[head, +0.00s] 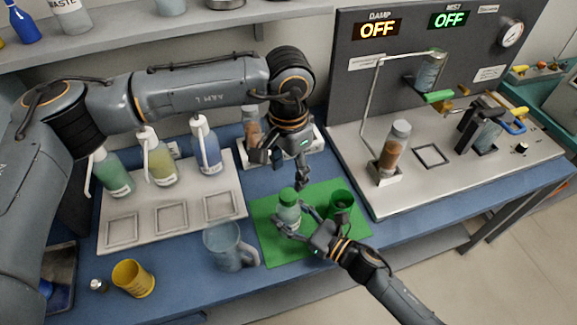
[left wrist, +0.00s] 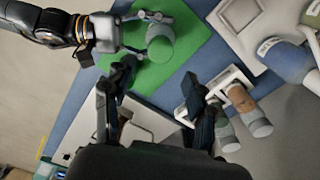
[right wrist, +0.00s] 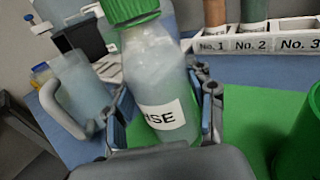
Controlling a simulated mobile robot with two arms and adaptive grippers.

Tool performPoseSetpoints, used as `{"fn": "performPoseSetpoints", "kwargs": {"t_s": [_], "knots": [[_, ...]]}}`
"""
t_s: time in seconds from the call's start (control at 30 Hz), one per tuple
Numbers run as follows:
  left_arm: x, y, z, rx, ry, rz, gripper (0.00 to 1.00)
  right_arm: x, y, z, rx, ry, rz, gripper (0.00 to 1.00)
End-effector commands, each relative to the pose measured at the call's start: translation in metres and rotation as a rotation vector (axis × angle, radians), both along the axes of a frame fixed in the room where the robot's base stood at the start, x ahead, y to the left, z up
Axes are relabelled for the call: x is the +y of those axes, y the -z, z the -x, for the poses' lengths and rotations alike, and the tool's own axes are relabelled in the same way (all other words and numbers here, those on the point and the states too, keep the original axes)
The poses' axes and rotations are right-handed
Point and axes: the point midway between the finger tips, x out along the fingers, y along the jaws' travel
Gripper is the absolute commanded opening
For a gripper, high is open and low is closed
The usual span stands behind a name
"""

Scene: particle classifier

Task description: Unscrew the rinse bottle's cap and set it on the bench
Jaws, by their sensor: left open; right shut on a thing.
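The rinse bottle (head: 289,217), pale and translucent with a green cap (head: 288,195), stands upright on a green mat (head: 268,246). My right gripper (head: 293,231) is shut on the bottle's body. In the right wrist view the bottle (right wrist: 158,75) sits between the fingers, its label partly readable and its green cap (right wrist: 130,10) on top, cut off by the frame edge. My left gripper (head: 291,170) is open and empty above and behind the cap, apart from it. In the left wrist view the cap (left wrist: 160,48) lies just beyond the open fingers (left wrist: 156,78).
A green cup (head: 341,203) stands on the mat right of the bottle. A clear pitcher (head: 226,246) and a yellow cup (head: 132,279) stand at the left front. Several wash bottles stand on a white tray (head: 170,215) at left. The control panel (head: 430,75) rises at right.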

Motion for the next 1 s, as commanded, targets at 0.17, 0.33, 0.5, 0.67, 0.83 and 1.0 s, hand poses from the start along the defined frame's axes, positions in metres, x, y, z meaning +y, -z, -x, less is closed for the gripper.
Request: {"fn": "performPoseSetpoints", "kwargs": {"t_s": [0.17, 0.33, 0.5, 0.67, 0.83, 1.0], "knots": [[0.0, 0.024, 0.001, 0.004, 0.004, -0.002, 0.56, 0.0, 0.001, 0.0, 0.001, 0.0, 0.0, 0.0], [0.0, 0.051, 0.001, 0.003, 0.003, -0.002, 0.56, 0.0, 0.001, 0.0, 0.001, 0.0, 0.0, 0.0], [0.0, 0.07, 0.001, 0.002, 0.002, -0.001, 0.56, 0.0, 0.001, 0.0, 0.001, 0.0, 0.0, 0.0], [0.0, 0.077, 0.0, 0.001, 0.001, -0.001, 0.56, 0.0, 0.001, 0.0, 0.001, 0.0, 0.0, 0.0], [0.0, 0.077, 0.0, 0.001, 0.001, -0.001, 0.56, 0.0, 0.001, 0.0, 0.001, 0.0, 0.0, 0.0], [0.0, 0.077, 0.0, 0.001, 0.001, -0.001, 0.34, 0.0, 0.001, 0.0, 0.001, 0.0, 0.0, 0.0]]}}
